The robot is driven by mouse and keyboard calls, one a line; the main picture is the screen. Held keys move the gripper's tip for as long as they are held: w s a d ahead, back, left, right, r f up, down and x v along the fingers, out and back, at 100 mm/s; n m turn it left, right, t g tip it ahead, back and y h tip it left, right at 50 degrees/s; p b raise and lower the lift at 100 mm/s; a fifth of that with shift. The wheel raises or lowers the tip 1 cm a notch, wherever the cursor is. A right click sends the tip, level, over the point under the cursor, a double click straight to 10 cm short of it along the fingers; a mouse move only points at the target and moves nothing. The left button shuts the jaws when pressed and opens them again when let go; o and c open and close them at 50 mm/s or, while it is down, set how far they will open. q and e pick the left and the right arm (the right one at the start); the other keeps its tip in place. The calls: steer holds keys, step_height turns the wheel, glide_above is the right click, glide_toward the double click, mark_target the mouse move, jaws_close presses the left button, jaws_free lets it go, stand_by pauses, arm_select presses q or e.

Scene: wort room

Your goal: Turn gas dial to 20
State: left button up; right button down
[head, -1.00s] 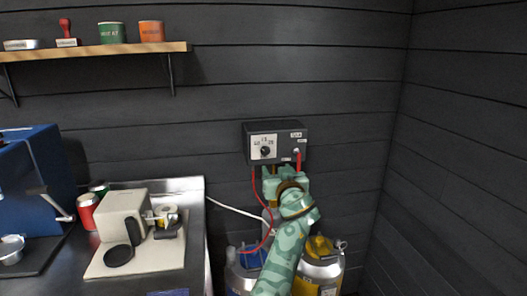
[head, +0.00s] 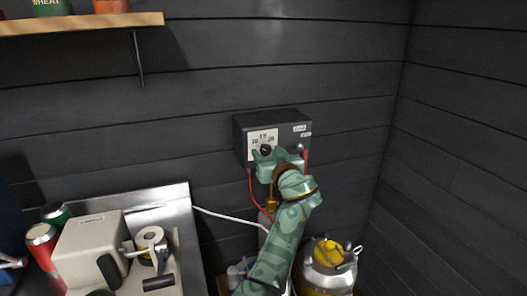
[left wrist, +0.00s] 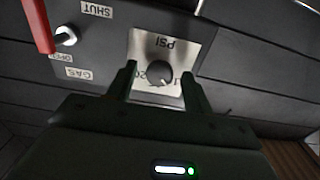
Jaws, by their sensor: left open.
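The dark gas box (head: 272,122) is on the black wall, with a pale scale plate around a black dial knob (head: 265,149). In the left wrist view the dial knob (left wrist: 159,73) appears upside down on its plate marked PSI; the numbers are partly hidden. My left gripper (head: 263,157) is at the front of the box, just at the dial. Its open fingers (left wrist: 159,76) stand on either side of the knob in the left wrist view; I cannot tell whether they touch it. My right gripper is not in view.
A small valve (left wrist: 66,36) with a red hose or lever and SHUT, OPEN and GAS labels is beside the dial. Red hoses hang from the box. A metal keg (head: 328,268) stands below. A steel counter (head: 178,208) with a beige machine (head: 92,250) is at left.

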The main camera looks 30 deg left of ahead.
arm_select(q)
steer(key=c, duration=0.9)
steer(key=shift+c, duration=0.2)
